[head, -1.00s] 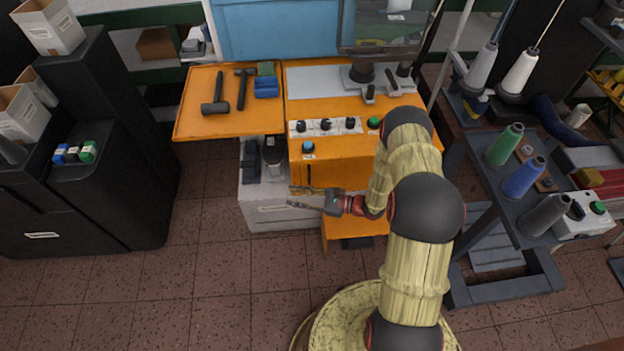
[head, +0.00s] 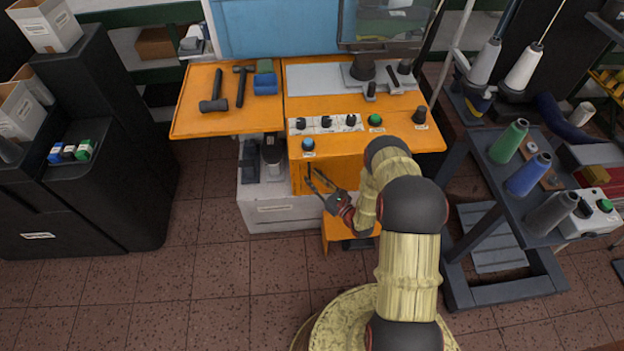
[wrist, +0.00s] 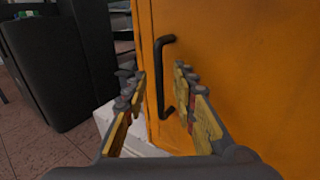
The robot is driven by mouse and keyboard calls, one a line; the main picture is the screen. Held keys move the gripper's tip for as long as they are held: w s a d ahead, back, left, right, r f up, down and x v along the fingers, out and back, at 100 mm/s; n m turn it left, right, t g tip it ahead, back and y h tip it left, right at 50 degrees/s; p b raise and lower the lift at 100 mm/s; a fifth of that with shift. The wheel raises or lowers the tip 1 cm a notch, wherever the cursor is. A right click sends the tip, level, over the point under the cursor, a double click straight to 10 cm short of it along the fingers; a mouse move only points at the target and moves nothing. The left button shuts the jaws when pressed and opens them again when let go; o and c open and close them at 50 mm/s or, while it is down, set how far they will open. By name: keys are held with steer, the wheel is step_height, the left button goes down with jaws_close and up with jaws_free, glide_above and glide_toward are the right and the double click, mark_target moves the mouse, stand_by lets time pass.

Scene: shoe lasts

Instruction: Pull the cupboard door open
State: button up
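The cupboard door (wrist: 235,75) is the flat orange front panel of the orange workbench, and it looks shut. Its black bar handle (wrist: 160,75) stands upright near the door's left edge in the wrist view. In the head view the door (head: 340,176) is partly hidden behind my arm. My gripper (wrist: 155,92) is open, with the handle showing between its two fingers and a little beyond them. I cannot see any contact. In the head view my gripper (head: 315,182) is in front of the door's left part.
A light grey box (head: 265,210) stands left of the cupboard. A black cabinet (head: 80,210) is at the left, and a dark trolley with thread cones (head: 520,200) is at the right. The tiled floor (head: 200,270) in front is clear at the left.

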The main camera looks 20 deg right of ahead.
steer(key=shift+w+a, duration=0.2)
steer(key=shift+w, duration=0.3)
jaws_close()
stand_by(0.7)
